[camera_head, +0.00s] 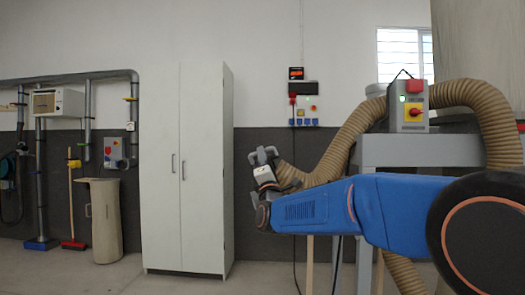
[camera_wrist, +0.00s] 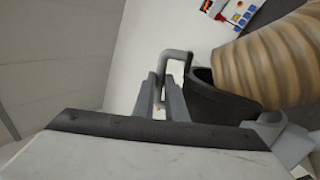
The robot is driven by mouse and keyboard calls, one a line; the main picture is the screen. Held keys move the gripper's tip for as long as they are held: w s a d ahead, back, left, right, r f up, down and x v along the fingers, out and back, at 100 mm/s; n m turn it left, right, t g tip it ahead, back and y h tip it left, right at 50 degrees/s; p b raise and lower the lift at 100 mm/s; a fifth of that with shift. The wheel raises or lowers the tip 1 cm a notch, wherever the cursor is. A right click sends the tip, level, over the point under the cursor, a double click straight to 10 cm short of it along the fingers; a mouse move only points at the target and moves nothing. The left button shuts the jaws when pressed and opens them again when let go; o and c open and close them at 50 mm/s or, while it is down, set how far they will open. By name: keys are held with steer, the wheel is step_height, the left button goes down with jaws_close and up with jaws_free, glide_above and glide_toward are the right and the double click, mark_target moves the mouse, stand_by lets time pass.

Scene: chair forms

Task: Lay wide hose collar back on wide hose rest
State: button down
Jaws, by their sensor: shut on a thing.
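The wide tan ribbed hose (camera_head: 350,135) curves down to the left from the grey machine to my arm's end; it also shows in the wrist view (camera_wrist: 265,68). In the wrist view its black collar (camera_wrist: 222,103) has a grey looped handle (camera_wrist: 178,53). My gripper (camera_wrist: 163,88) has its two grey fingers shut on this handle. In the head view my gripper (camera_head: 264,157) is held up in the air beside the hose end, right of the white cabinet. My blue arm hides part of the scene. I cannot make out the wide hose rest in either view.
A tall white cabinet (camera_head: 186,165) stands left of my gripper. The grey machine (camera_head: 420,150) with a switch box (camera_head: 408,106) is at the right. A bin (camera_head: 104,218), a broom (camera_head: 71,200) and pipes are at the far left. The floor in front of the cabinet is clear.

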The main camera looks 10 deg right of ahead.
step_height(320, 180, down, 6)
steer(key=shift+f, duration=0.15)
stand_by(0.6)
steer(key=shift+f, duration=0.15)
steer(key=c, duration=1.7)
jaws_free()
steer(key=shift+f, duration=0.1)
steer(key=v, duration=1.7)
steer(key=shift+s, duration=0.25)
